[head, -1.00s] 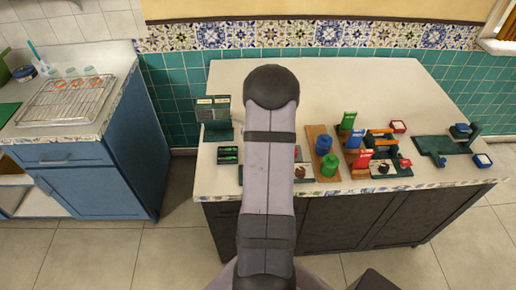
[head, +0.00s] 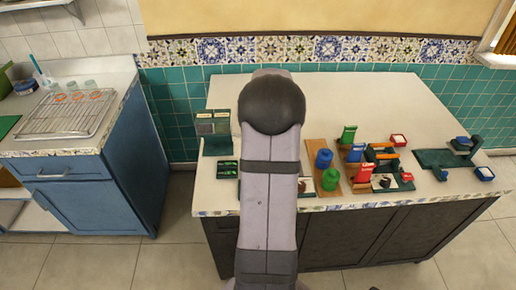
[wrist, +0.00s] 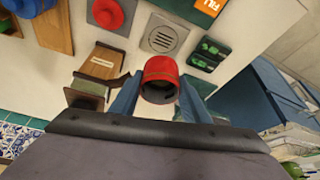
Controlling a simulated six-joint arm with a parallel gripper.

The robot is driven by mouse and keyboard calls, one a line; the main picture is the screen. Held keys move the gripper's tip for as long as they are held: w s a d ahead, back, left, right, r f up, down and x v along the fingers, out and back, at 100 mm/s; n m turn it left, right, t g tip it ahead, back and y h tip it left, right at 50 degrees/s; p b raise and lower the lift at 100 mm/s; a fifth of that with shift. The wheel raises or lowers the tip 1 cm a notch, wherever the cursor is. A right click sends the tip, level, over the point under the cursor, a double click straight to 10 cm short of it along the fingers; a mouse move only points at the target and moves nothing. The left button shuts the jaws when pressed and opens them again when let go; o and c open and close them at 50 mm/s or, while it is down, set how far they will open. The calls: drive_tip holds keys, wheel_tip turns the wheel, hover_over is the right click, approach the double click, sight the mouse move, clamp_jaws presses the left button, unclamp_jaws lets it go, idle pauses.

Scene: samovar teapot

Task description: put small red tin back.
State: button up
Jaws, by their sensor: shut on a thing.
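The small red tin (wrist: 160,72) is in the wrist view, a red cylinder with a dark open-looking end toward me. My gripper (wrist: 160,97) is shut on it, with one blue-grey finger on each side. The tin appears held over the pale counter (wrist: 140,20); I cannot tell its height. In the head view my own arm hides the gripper and the tin.
The wrist view shows a wooden block with a label (wrist: 105,60), a round metal grate (wrist: 163,40), a red round lid-like thing (wrist: 108,12) and a dark green two-switch box (wrist: 208,54). In the head view blue (head: 323,158) and green (head: 330,179) canisters stand right of my arm.

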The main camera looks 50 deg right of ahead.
drive_tip(key=shift+r, duration=0.3)
